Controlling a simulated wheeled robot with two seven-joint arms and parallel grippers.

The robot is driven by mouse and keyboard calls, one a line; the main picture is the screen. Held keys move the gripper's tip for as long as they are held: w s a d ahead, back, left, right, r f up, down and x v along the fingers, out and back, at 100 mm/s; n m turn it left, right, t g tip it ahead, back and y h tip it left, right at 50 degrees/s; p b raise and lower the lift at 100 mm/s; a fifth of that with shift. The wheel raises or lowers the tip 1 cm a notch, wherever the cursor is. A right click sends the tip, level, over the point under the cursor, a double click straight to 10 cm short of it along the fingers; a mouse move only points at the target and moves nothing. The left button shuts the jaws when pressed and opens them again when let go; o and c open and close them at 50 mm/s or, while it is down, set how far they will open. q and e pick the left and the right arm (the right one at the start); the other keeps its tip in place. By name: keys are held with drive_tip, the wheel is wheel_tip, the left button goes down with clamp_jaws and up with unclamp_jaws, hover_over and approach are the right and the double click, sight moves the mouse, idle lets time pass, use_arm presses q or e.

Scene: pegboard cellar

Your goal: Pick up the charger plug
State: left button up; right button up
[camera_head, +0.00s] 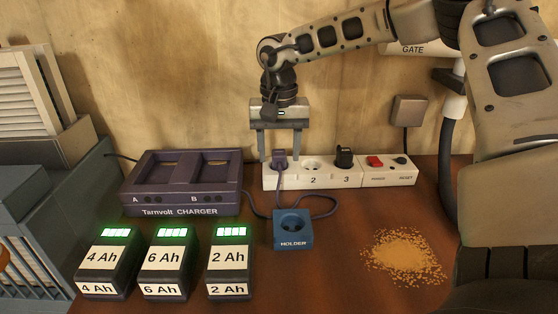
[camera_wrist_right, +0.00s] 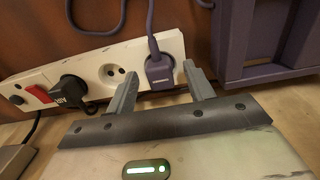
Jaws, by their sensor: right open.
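The purple charger plug (camera_head: 279,160) sits in the leftmost socket of the white power strip (camera_head: 330,180), its purple cord running down from it. My right gripper (camera_head: 280,157) comes down from above with its jaws open, one finger on each side of the plug. In the right wrist view the plug (camera_wrist_right: 159,72) shows between the two fingertips (camera_wrist_right: 160,76), with a gap on both sides. The purple Tarnvolt charger (camera_head: 182,184) stands left of the strip. My left gripper is not in view.
A black plug (camera_head: 344,157) fills socket 3; socket 2 is empty. A red switch (camera_head: 375,161) is at the strip's right. A blue holder (camera_head: 293,230) stands in front. Several batteries (camera_head: 230,263) line the front left. Brown crumbs (camera_head: 404,257) lie at right.

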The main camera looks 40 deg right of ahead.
drive_tip(key=shift+f, duration=0.45)
clamp_jaws()
